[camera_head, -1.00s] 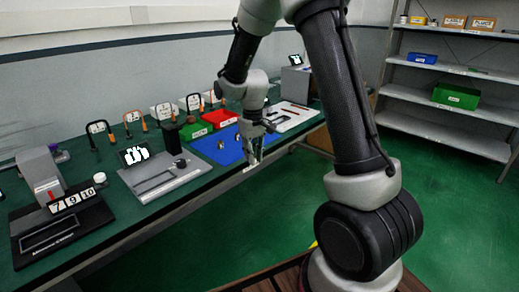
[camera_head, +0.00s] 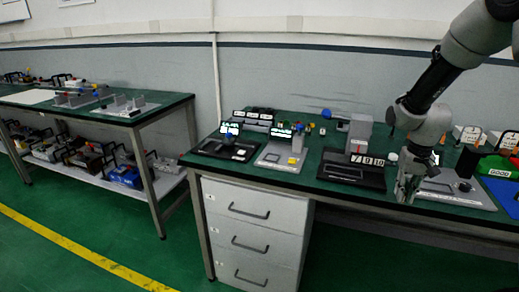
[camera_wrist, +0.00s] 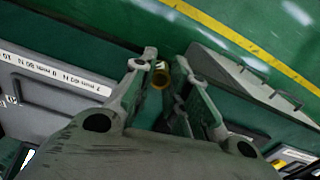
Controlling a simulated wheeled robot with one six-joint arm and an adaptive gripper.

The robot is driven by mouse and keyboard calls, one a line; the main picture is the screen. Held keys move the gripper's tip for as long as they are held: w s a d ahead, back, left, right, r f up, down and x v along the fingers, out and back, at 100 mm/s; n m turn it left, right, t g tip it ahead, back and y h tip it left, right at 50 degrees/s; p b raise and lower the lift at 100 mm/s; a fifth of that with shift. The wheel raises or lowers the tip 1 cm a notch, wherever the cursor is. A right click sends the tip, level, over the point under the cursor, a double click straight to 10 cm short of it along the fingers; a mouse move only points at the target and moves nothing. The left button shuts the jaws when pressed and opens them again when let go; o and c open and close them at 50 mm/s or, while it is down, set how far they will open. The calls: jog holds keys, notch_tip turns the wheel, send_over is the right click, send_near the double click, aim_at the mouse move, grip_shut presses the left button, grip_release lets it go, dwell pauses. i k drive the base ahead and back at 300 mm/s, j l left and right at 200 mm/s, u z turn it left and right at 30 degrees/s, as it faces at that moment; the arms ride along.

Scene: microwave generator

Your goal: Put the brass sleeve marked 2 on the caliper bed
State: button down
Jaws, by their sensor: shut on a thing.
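My gripper (camera_head: 407,190) is at the front edge of the green bench, in front of a grey plate (camera_head: 455,195) with a dark block on it. In the wrist view, my gripper (camera_wrist: 163,68) is shut on a small brass-coloured sleeve (camera_wrist: 160,80) held between the fingertips. No number can be read on the sleeve. Another grey plate (camera_head: 271,160) with a small screen and a yellow piece lies farther left on the bench. I cannot tell from the pictures which plate is the caliper bed.
A dark device with number tiles 7, 9, 10 (camera_head: 352,172) stands between the two plates. A black-based device (camera_head: 222,151) is at the bench's left end. White drawers (camera_head: 253,225) stand below. A second table (camera_head: 110,118) is at the left. The green floor in front is clear.

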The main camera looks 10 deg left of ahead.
aim_at(212, 147)
jog(key=j+u, duration=0.15)
jog(key=j, duration=0.35)
jog(key=i+j+u, duration=0.2)
jog(key=j, duration=0.25)
jog(key=j+u, duration=0.15)
jog(key=j, duration=0.35)
jog(key=i, duration=0.05)
